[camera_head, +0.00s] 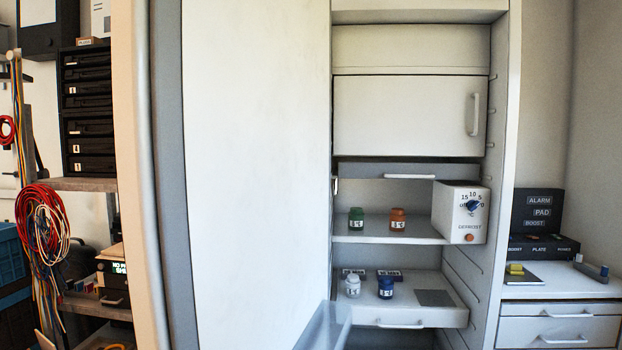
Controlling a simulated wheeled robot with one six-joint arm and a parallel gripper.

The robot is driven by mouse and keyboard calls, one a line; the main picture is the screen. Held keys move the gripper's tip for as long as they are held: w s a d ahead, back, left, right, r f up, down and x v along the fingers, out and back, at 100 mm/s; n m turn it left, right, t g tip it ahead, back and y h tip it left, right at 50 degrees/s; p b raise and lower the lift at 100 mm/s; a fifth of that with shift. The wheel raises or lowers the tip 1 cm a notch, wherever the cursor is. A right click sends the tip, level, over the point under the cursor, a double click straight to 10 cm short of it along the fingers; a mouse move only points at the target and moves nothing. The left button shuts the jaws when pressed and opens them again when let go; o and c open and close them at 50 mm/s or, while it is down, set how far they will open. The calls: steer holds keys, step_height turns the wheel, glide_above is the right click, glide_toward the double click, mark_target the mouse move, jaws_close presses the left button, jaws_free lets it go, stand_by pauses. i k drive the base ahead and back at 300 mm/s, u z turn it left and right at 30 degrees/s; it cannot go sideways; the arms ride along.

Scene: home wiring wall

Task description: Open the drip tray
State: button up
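An open fridge-like cabinet (504,120) fills the middle of the view. Under its closed white upper compartment (405,115) is a slim flat panel with a pale bar handle (410,176), which looks like the drip tray. It appears pushed in, though how far is hard to tell. A lower shelf-like tray (455,316), with its own front handle (400,325), sits further down and seems to stick out. It carries a white jar (352,287) and a blue jar (386,288). My gripper is not in view.
A green jar (356,218) and an orange jar (398,220) stand on the middle shelf (385,237), left of a defrost dial box (461,213). A large white door panel (255,170) stands left. A translucent grey-blue piece (325,328) shows at the bottom.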

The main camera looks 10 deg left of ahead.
mark_target(439, 171)
steer(key=u, duration=0.25)
steer(key=i, duration=1)
